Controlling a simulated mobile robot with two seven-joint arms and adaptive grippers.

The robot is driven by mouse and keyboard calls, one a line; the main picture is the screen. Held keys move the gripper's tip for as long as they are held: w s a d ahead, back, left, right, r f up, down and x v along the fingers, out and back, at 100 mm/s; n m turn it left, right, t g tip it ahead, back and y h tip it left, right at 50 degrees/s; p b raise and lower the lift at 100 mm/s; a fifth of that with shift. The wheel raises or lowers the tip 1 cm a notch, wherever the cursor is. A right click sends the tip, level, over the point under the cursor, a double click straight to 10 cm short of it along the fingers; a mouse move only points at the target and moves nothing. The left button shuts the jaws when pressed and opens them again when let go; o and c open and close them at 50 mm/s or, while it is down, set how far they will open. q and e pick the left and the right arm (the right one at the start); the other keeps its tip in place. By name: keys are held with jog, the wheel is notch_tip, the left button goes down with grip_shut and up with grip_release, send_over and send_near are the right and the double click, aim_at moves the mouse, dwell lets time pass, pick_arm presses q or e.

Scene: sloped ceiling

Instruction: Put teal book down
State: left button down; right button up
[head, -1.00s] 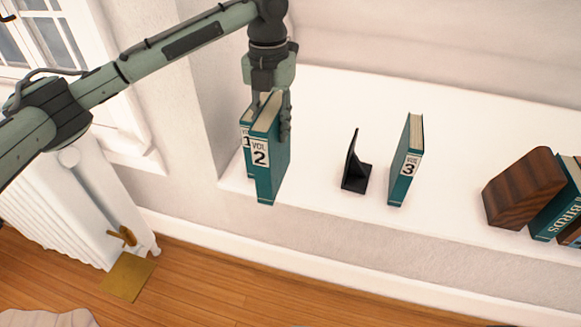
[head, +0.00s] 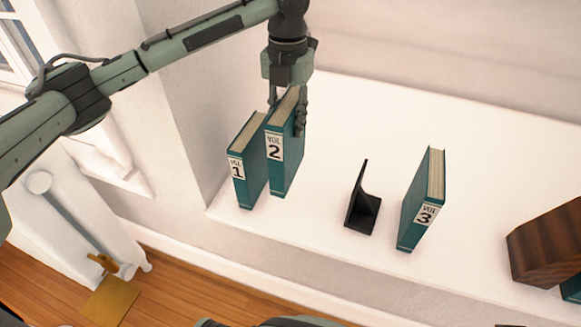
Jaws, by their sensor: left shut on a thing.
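The teal book marked VOL 2 (head: 285,165) is upright in my left gripper (head: 286,108), whose fingers are shut on its upper part from both sides. Its lower end is at or just above the white ledge (head: 320,210); I cannot tell if it touches. The teal book marked VOL 1 (head: 247,170) stands upright just to its left, with little gap between them. The teal book marked VOL 3 (head: 415,215) stands farther right. My right gripper is not in view.
A black bookend (head: 363,205) stands between VOL 2 and VOL 3. A dark wooden block (head: 545,245) is at the right, with another teal book (head: 571,290) partly cut off. The wall corner is close left of VOL 1. The ledge behind the books is clear.

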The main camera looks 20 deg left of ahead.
pick_arm(q)
notch_tip(320, 180, down, 7)
jog(key=shift+s+f+b, duration=0.1)
jog(key=shift+f+b, duration=0.1)
jog(key=shift+b, duration=0.2)
jog(key=shift+f, duration=0.55)
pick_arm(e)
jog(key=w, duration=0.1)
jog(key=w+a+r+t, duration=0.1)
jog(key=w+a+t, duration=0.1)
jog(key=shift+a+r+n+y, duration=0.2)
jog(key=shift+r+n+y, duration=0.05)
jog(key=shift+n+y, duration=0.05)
pick_arm(q)
jog(key=shift+f, duration=0.1)
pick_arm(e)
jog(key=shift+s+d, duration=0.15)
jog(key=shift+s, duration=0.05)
pick_arm(q)
jog(key=c, duration=1.1)
grip_release()
jog(key=shift+f, duration=0.1)
jog(key=shift+c, duration=0.2)
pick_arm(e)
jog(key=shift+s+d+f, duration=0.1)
